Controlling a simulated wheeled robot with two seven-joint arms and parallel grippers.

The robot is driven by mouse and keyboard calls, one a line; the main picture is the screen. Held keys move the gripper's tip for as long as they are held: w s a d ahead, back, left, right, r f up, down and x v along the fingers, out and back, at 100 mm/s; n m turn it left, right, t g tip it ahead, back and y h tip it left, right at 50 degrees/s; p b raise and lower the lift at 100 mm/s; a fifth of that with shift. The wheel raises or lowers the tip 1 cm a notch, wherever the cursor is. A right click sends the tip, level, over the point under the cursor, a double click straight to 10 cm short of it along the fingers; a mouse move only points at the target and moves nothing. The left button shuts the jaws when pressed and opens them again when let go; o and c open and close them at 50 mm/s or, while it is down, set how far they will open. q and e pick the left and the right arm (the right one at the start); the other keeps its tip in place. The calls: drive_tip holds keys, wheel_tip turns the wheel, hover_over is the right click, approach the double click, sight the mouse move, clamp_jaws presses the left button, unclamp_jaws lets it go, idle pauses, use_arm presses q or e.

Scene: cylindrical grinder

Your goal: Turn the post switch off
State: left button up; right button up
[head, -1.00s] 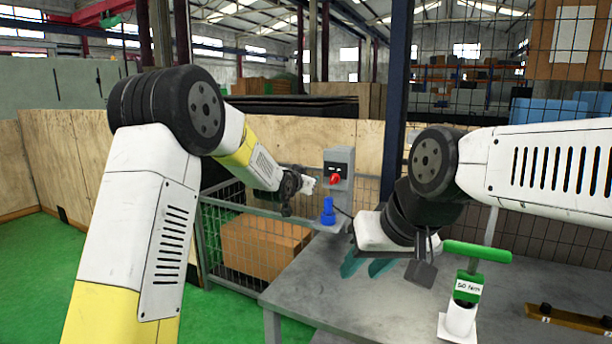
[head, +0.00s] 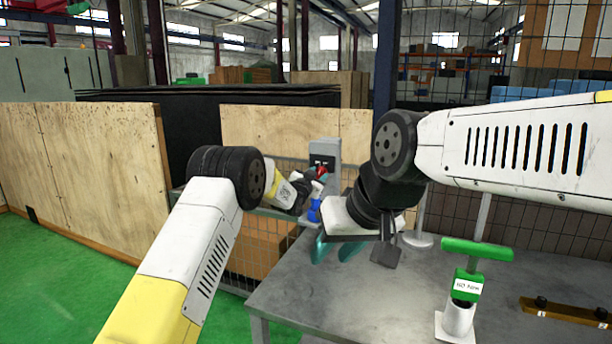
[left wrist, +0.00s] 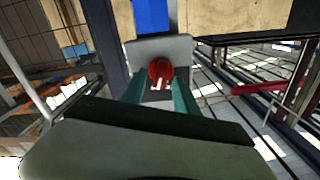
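The post switch (head: 325,150) is a grey box with a dark plate and a red knob (head: 321,172), just beyond the table's far left corner. My left gripper (head: 318,183) is at the knob and partly covers it in the head view. In the left wrist view the red knob (left wrist: 160,70) lies between the two teal fingertips of my left gripper (left wrist: 160,84). The fingers stand apart, one on each side; whether they touch the knob I cannot tell. My right gripper (head: 335,251) hangs over the table's far left part, its teal fingers apart and empty.
A blue connector (head: 314,211) sits just below the switch. The grey table (head: 330,300) holds a green-handled tool in a white stand (head: 465,290) and a brown bar (head: 565,312). A mesh fence and wood panels (head: 270,128) stand behind.

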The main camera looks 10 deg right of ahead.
use_arm(q)
drive_tip(key=shift+w+d, duration=0.2)
drive_tip(key=shift+w, duration=0.15)
clamp_jaws()
drive_tip(key=shift+n, duration=0.4)
drive_tip(key=shift+w+a+n, duration=0.1)
drive_tip(key=shift+n, duration=1.65)
drive_tip(key=shift+a+n, duration=0.1)
drive_tip(key=shift+n, duration=1.65)
